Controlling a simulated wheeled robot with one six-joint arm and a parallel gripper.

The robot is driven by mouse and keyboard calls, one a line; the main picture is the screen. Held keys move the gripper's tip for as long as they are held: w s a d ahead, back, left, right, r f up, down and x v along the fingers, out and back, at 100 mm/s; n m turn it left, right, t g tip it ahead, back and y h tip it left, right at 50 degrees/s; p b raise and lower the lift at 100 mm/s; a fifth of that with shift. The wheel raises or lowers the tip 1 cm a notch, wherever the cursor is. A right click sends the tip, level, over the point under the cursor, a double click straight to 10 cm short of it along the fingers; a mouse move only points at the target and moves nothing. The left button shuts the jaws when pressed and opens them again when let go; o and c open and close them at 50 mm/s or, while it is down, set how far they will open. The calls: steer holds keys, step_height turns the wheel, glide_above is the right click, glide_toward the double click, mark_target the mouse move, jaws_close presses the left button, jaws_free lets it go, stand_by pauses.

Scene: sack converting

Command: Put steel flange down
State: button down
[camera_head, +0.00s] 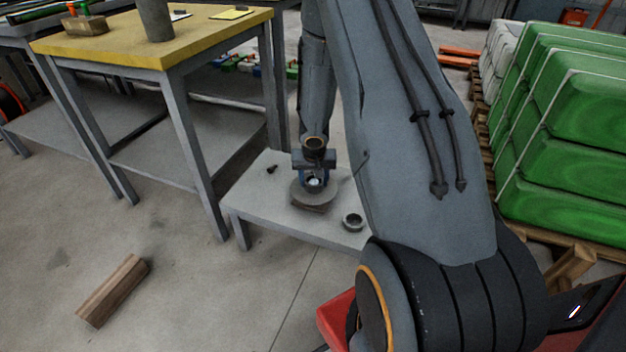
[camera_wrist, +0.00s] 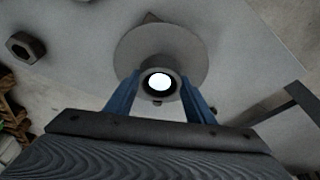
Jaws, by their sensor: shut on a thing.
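The steel flange (camera_head: 316,198), a grey round disc with a raised hub, is at the low grey table (camera_head: 262,208) in the head view. My gripper (camera_head: 314,180) points down over it. In the wrist view, the blue fingers of my gripper (camera_wrist: 160,100) are shut on the hub of the flange (camera_wrist: 150,50), one on each side, with a bright hole in its middle. A brownish edge shows under the disc, and a dark corner sticks out past it in the wrist view. I cannot tell whether the flange rests on it or hangs just above.
A steel nut (camera_head: 353,221) lies right of the flange, and a small dark part (camera_head: 270,169) lies left. A taller yellow-topped table (camera_head: 110,45) stands to the left. A wooden block (camera_head: 112,291) lies on the floor. Green sacks (camera_head: 570,130) are stacked on the right.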

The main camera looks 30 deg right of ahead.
steer(key=shift+f+b, duration=0.3)
steer(key=shift+f+b, duration=0.25)
steer(key=shift+b, duration=0.2)
steer(key=c, duration=0.8)
jaws_free()
steer(key=shift+r, duration=0.1)
